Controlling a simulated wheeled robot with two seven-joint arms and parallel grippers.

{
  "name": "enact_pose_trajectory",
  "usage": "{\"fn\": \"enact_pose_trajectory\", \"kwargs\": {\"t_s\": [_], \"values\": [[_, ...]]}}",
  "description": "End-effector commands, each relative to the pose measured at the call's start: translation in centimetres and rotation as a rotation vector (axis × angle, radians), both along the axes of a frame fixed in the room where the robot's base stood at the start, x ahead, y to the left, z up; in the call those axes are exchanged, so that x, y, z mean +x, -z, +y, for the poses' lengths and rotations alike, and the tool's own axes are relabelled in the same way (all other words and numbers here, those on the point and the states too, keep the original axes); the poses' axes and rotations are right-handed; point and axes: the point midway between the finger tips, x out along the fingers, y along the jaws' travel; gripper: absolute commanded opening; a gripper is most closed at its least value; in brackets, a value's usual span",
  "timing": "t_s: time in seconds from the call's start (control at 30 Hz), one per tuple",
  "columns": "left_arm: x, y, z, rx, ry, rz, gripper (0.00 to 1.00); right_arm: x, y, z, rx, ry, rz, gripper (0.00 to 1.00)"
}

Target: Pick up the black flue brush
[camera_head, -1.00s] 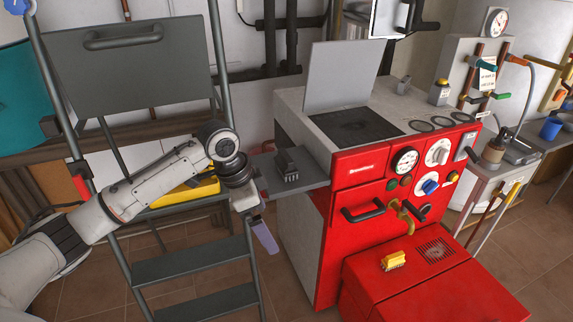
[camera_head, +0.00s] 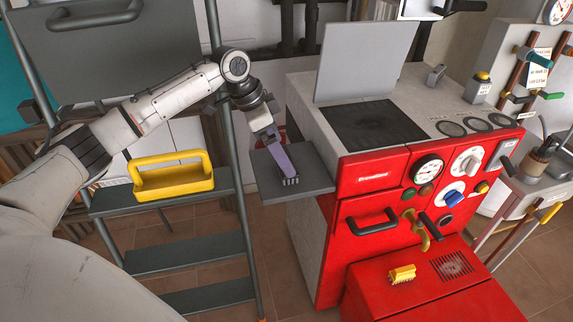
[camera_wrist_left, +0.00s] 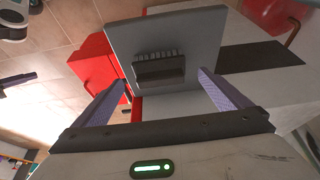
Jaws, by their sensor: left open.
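The black flue brush (camera_head: 291,181) lies on a small grey shelf (camera_head: 316,182) at the left side of the red boiler. In the head view my left gripper (camera_head: 279,166) reaches down over the shelf and hides most of the brush. In the left wrist view the brush (camera_wrist_left: 160,71) shows its dark block and a row of bristles, on the grey plate between my two spread purple fingers. The left gripper (camera_wrist_left: 162,86) is open and empty, and the fingers appear apart from the brush.
The red boiler (camera_head: 385,177) stands right of the shelf, with a raised grey lid (camera_head: 366,62). A stepladder (camera_head: 185,258) with a yellow caddy (camera_head: 172,183) stands on the left.

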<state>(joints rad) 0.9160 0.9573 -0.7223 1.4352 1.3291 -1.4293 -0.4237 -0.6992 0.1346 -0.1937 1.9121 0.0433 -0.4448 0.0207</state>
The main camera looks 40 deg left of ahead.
Motion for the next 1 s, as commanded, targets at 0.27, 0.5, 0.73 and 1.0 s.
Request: {"fn": "enact_pose_trajectory", "kwargs": {"t_s": [0.27,0.5,0.73,1.0], "values": [[1.0,3.5,-1.0,0.0,0.001,0.003,0.96,1.2,-0.8,0.0,0.002,0.001,-0.026,0.0],[1.1,3.8,-1.1,0.001,0.0,0.001,0.96,1.3,-0.8,0.0,0.002,0.001,-0.028,0.0],[1.1,3.8,-1.1,0.001,0.0,0.001,0.62,1.1,-0.7,0.0,0.001,0.002,-0.024,0.0],[1.2,3.7,-1.1,0.001,0.0,-0.001,0.5,0.9,-0.6,-0.1,0.001,0.002,-0.02,0.0]]}}
